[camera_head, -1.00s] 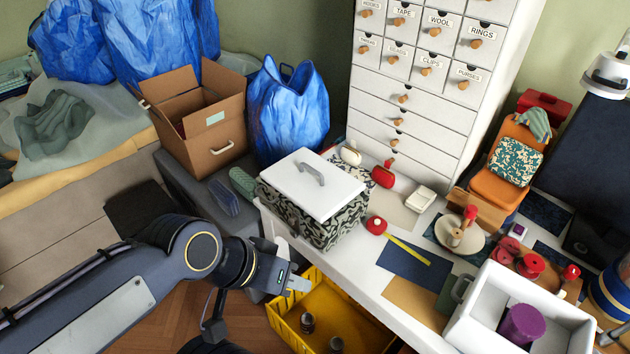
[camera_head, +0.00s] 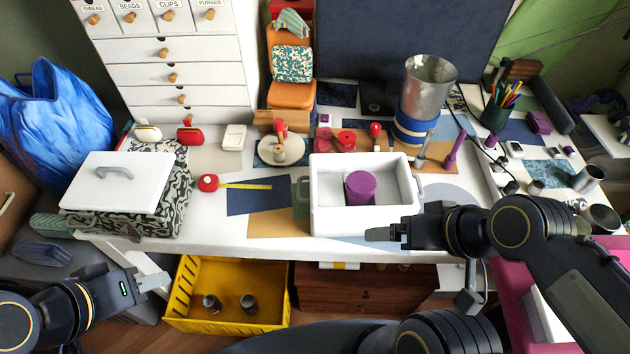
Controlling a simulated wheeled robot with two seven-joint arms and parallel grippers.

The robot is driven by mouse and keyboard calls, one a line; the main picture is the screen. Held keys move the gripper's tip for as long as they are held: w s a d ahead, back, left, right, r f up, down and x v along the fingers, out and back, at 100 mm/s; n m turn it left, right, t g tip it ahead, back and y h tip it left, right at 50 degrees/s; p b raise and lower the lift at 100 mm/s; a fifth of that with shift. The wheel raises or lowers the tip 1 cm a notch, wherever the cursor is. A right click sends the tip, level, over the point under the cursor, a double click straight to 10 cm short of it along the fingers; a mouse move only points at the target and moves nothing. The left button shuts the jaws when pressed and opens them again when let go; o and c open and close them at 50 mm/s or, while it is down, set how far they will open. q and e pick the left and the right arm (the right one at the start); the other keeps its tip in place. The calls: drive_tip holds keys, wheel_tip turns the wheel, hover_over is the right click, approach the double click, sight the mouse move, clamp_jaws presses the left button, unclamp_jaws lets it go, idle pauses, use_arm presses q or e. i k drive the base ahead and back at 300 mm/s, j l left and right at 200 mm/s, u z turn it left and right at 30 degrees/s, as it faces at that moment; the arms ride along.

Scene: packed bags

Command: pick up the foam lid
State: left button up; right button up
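The white foam lid (camera_head: 118,181), with a grey handle on top, lies on a black-and-white patterned box (camera_head: 173,197) at the left end of the table. My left gripper (camera_head: 153,282) is below and in front of that box, apart from the lid and near a table leg. Its fingers show edge-on, so I cannot tell if they are open. My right gripper (camera_head: 380,234) is just in front of the white open box, at the table's front edge. Its fingers also show edge-on. I see nothing held in either gripper.
The white open box (camera_head: 407,203) holds a purple cylinder (camera_head: 360,187). A yellow crate (camera_head: 237,271) with two small dark items stands below the table. A blue bag (camera_head: 55,125) is left of the lid. A red tape measure (camera_head: 208,183) lies right of the patterned box.

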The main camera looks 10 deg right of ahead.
sight(116, 182)
drive_tip(key=j+z, duration=0.7)
drive_tip(key=j, duration=0.15)
drive_tip(key=k, duration=0.05)
